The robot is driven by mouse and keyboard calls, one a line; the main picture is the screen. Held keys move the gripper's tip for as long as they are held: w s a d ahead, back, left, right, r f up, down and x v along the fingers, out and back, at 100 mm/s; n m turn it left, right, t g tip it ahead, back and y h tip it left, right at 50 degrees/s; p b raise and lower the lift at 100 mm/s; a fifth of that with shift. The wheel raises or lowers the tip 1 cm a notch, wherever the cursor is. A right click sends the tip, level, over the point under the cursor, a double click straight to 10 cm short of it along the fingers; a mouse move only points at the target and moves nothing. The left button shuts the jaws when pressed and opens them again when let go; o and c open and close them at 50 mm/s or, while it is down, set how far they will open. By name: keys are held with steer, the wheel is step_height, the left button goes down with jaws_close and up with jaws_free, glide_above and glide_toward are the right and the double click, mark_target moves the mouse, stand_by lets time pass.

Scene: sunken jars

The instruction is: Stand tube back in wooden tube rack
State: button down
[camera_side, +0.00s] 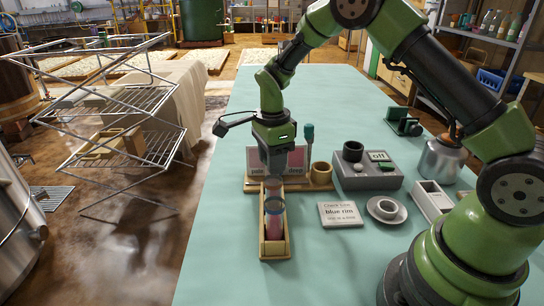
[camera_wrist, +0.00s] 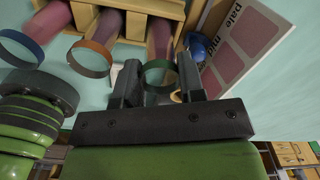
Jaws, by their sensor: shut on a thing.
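The wooden tube rack (camera_side: 263,245) stands on the teal table, below my gripper (camera_side: 272,172). It also shows at the top of the wrist view (camera_wrist: 135,27). A blue-rimmed tube (camera_side: 274,206) with pink contents stands in the front of the rack. In the wrist view, the blue rim (camera_wrist: 20,48), an orange rim (camera_wrist: 90,58) and a green rim (camera_wrist: 160,75) lie in a row. My gripper (camera_wrist: 157,85) is shut on the green-rimmed tube, whose pink part lines up with the rack's end slot. I cannot tell how deep it sits.
A pale/mid/deep colour card (camera_side: 299,160) stands behind the rack. The table left of the rack is clear.

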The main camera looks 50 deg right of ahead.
steer(key=shift+f, duration=0.4)
stand_by(0.3)
steer(key=c, duration=0.6)
jaws_free()
steer(key=shift+c, duration=0.2)
step_height(320, 180, up, 16)
stand_by(0.3)
steer(key=s+a+r+n+t, duration=0.2)
steer(key=s+r+n, duration=0.3)
steer(key=s+r, duration=0.1)
steer(key=s+a+n+t+y, duration=0.2)
steer(key=s+n+t, duration=0.3)
steer(key=s+n, duration=0.8)
steer(key=s, duration=0.3)
steer(key=shift+s, duration=0.25)
